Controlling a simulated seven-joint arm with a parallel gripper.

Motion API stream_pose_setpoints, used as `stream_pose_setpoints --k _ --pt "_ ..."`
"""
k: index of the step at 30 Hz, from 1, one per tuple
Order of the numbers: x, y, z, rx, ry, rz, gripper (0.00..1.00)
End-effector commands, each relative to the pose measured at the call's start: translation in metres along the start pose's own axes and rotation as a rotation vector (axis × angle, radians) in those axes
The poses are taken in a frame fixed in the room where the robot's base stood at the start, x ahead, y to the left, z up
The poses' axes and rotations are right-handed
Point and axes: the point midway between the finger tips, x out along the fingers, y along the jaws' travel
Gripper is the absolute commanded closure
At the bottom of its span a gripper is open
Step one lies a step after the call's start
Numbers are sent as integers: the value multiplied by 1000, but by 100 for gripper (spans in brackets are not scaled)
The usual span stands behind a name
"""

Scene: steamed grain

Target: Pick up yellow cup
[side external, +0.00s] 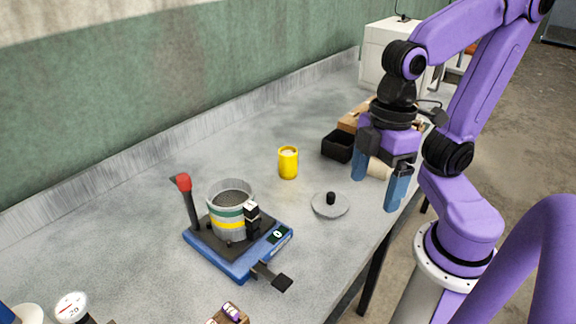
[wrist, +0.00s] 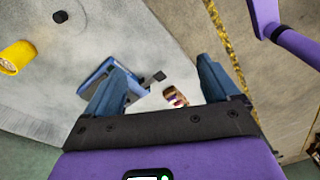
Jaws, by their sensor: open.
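The yellow cup (side external: 288,163) stands upright on the grey table, near the middle of the side external view. It also shows at the left edge of the wrist view (wrist: 16,57), outside the space between my fingers. My gripper (side external: 378,182) is open, to the right of the cup and apart from it, above the table's right side. In the wrist view my gripper (wrist: 163,84) shows two blue fingers spread wide with nothing held between them.
A pot (side external: 231,212) stands on a blue-based device (side external: 210,258) left of the cup. A round grey lid (side external: 322,206) with a black knob lies between cup and gripper. A black box (side external: 338,146) and a pale cylinder (side external: 379,168) are near my gripper.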

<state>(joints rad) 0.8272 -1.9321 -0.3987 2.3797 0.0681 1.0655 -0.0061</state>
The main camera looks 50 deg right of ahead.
Motion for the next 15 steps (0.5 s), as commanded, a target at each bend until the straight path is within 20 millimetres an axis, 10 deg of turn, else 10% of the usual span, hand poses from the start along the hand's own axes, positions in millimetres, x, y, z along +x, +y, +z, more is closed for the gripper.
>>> stream_pose_setpoints --k 15 --pt "8 -16 -115 234 414 -221 12"
